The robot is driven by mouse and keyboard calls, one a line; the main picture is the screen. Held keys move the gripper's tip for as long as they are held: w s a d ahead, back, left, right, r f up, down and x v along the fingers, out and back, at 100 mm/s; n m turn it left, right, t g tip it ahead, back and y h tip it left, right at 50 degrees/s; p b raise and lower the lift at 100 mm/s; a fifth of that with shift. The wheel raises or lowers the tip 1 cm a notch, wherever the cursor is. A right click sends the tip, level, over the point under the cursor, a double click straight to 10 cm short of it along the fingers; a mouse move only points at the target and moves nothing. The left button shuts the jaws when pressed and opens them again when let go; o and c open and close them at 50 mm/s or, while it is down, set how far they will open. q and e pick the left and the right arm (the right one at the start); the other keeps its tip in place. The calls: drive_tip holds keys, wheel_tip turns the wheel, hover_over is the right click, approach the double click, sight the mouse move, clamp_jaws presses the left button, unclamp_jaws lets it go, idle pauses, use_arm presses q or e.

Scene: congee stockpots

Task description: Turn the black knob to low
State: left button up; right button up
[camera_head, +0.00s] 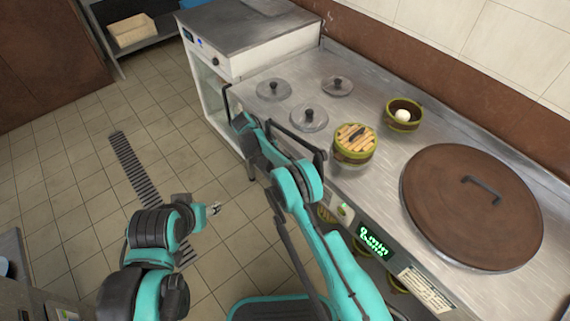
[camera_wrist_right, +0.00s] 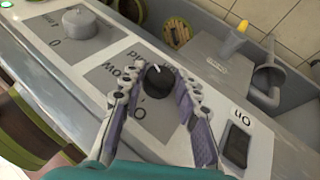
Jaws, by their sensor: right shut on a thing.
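In the head view the right arm reaches over the counter's front edge; the knob cannot be made out there. My left gripper (camera_head: 214,209) hangs over the floor, too small to read.
A grey knob (camera_wrist_right: 82,23) and a dark switch (camera_wrist_right: 237,145) marked "ON" flank the black knob. The counter (camera_head: 380,188) holds several grey lids, a steamer basket (camera_head: 354,143), a bowl (camera_head: 402,114) and a large brown lid (camera_head: 470,215). Tiled floor is open at left.

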drive_tip(key=o, duration=1.2)
drive_tip(key=shift+c, duration=0.2)
drive_tip(key=v, duration=0.7)
drive_tip(key=shift+r, duration=0.2)
drive_tip(key=shift+a, duration=0.1)
